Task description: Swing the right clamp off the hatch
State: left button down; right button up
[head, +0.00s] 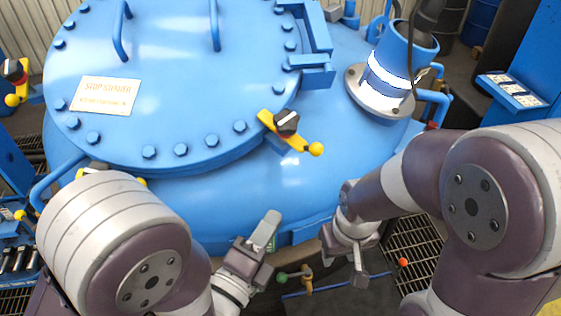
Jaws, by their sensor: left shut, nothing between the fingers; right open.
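The blue round hatch (190,110) with bolts around its rim fills the upper left of the head view. The right clamp (292,134) is a yellow bar with a dark knob and a yellow ball at its outer end. Its inner end lies over the hatch's right front rim, and the ball points right and slightly toward me. My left gripper (267,228) is shut and empty, in front of the vessel and below the clamp. My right gripper (344,268) is open and empty, lower right of the clamp and apart from it.
Another yellow clamp (14,82) shows at the far left, and another is mostly hidden behind my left arm. A blue pipe stub (402,60) with a flange stands right of the hatch. A control box (512,90) is at the right. Floor grating (420,245) shows below.

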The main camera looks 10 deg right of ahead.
pick_arm(q)
jog(key=shift+s+d+r+m+h, duration=0.2)
jog(key=shift+r+m+h, duration=0.1)
jog(key=shift+r+m, duration=0.25)
jog(key=shift+w+f, duration=0.1)
jog(key=p, duration=0.5)
send_near(313, 154)
jog(key=x, duration=0.5)
jog(key=shift+w+d, duration=0.2)
jog(key=shift+w, duration=0.1)
jog(key=shift+w+d, duration=0.4)
jog(key=shift+w, duration=0.1)
